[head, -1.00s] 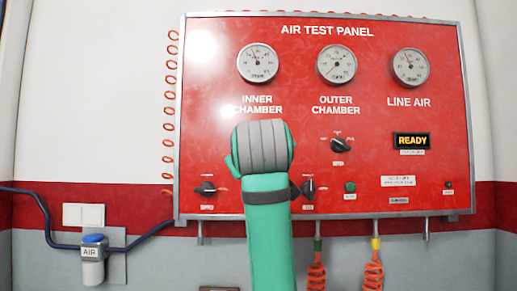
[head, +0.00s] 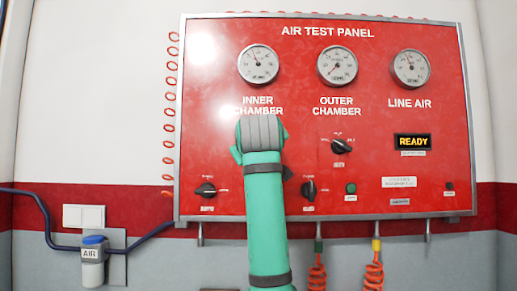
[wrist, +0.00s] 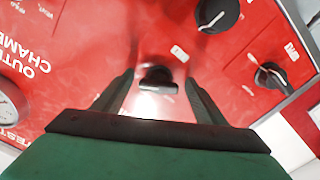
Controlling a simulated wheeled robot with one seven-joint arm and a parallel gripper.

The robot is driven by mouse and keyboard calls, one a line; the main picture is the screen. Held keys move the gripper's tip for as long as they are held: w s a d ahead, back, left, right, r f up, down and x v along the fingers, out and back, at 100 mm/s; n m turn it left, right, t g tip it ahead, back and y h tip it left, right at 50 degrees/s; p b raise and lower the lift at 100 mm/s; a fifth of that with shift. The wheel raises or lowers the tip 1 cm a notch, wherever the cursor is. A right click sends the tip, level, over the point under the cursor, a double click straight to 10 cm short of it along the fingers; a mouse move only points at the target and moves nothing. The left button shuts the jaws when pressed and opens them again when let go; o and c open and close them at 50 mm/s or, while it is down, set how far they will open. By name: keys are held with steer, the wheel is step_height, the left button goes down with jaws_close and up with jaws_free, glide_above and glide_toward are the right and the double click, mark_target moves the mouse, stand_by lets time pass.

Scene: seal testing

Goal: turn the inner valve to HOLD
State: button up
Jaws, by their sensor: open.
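The inner valve (wrist: 157,84) is a small dark knob on the red panel, seen in the wrist view. In the head view my arm hides it, below the INNER CHAMBER label (head: 258,106). My gripper (wrist: 159,78) is open, with one finger on each side of the knob in the wrist view. I cannot tell whether the fingers touch it or how far it is in depth. The knob's grip bar lies roughly level in the wrist picture; its setting cannot be read. My fingers are hidden in the head view.
The outer valve (head: 340,146) sits to the right. Two more knobs, lower left (head: 206,190) and lower middle (head: 308,190), flank my arm. The display (head: 412,142) reads READY. Orange hoses (head: 374,270) hang below the panel.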

steer(key=shift+w, duration=0.25)
steer(key=c, duration=1.1)
steer(key=shift+o, duration=0.2)
steer(key=shift+d, duration=0.1)
steer(key=n, duration=0.4)
steer(key=shift+d+r+n, duration=0.1)
steer(key=shift+r+n, duration=0.05)
steer(key=shift+n, duration=0.25)
steer(key=n, duration=0.4)
steer(key=shift+r, duration=0.1)
steer(key=shift+n, duration=1.4)
